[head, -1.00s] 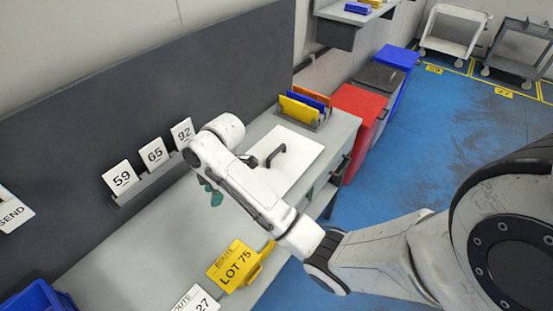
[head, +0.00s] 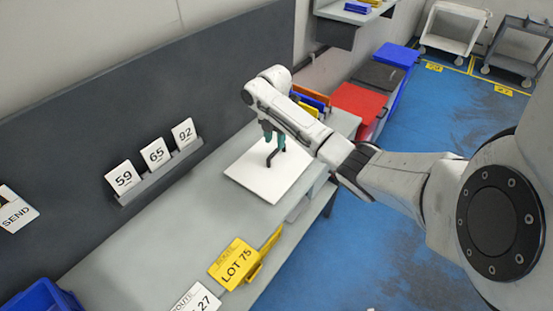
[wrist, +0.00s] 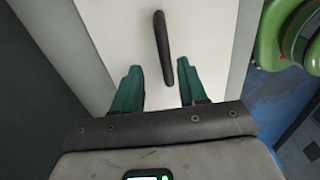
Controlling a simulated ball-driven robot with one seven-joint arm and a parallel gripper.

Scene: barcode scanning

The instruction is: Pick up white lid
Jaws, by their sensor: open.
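The white lid (head: 255,180) is a flat square panel on the grey workbench, with a raised black handle (head: 270,158) in its middle. My gripper (head: 274,137) is over the lid at the handle, its green fingers pointing down. In the wrist view the fingers (wrist: 160,72) are apart with nothing gripped. The handle (wrist: 162,45) runs from ahead of the fingers to a near end that shows between them. How far the fingertips reach down beside the handle cannot be told. My arm hides the lid's far right part.
A file rack (head: 312,97) with coloured folders stands behind my arm. Number cards (head: 154,153) stand by the dark back panel (head: 130,100). A yellow LOT 75 sign (head: 234,264) and a white card (head: 196,298) are at the front edge. The bench left of the lid is clear.

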